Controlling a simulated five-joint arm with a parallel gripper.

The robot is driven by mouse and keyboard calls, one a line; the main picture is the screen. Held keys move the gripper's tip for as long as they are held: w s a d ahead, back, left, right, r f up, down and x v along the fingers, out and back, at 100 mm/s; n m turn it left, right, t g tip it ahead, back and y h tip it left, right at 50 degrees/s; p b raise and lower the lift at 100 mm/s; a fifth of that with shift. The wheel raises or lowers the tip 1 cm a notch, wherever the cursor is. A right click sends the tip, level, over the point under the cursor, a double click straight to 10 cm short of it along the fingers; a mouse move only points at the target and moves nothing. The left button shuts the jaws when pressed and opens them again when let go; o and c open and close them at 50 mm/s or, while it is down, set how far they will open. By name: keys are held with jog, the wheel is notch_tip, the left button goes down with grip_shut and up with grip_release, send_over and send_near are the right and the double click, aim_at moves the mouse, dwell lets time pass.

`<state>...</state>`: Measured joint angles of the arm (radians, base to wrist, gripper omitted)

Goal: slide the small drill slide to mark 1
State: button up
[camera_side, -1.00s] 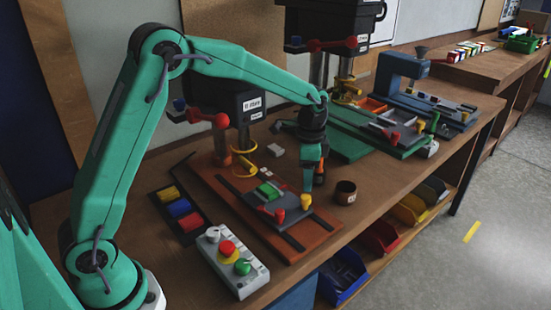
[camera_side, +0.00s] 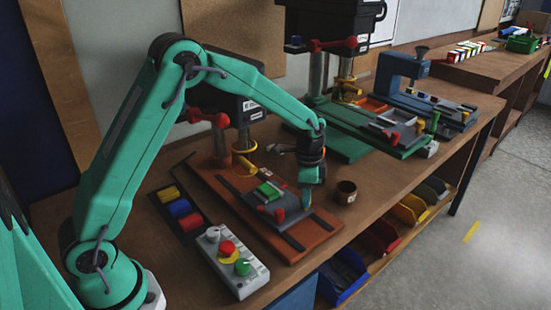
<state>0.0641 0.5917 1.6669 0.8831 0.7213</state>
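The small drill (camera_side: 240,100) stands on an orange-red base (camera_side: 318,238) in the middle of the bench. On the base lies its grey slide (camera_side: 262,209), carrying a green block (camera_side: 269,190) and a red upright piece (camera_side: 280,215) near its front. My gripper (camera_side: 306,202) points down at the right front end of the slide, in front of the spot where a yellow knob stood. The knob is now hidden behind it. I cannot tell whether the fingers are open or shut, or touch the knob. The number marks are too small to read.
A control box (camera_side: 236,262) with red, yellow and green buttons stands in front. A tray of coloured blocks (camera_side: 180,212) is at left. A dark cup (camera_side: 346,192) stands close right of my gripper. The larger green drill base (camera_side: 345,145) is behind.

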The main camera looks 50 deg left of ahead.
grip_shut()
jog(key=a, duration=0.9)
jog(key=shift+a, duration=0.3)
jog(key=shift+o, duration=1.9)
grip_release()
jog(key=shift+d, duration=0.15)
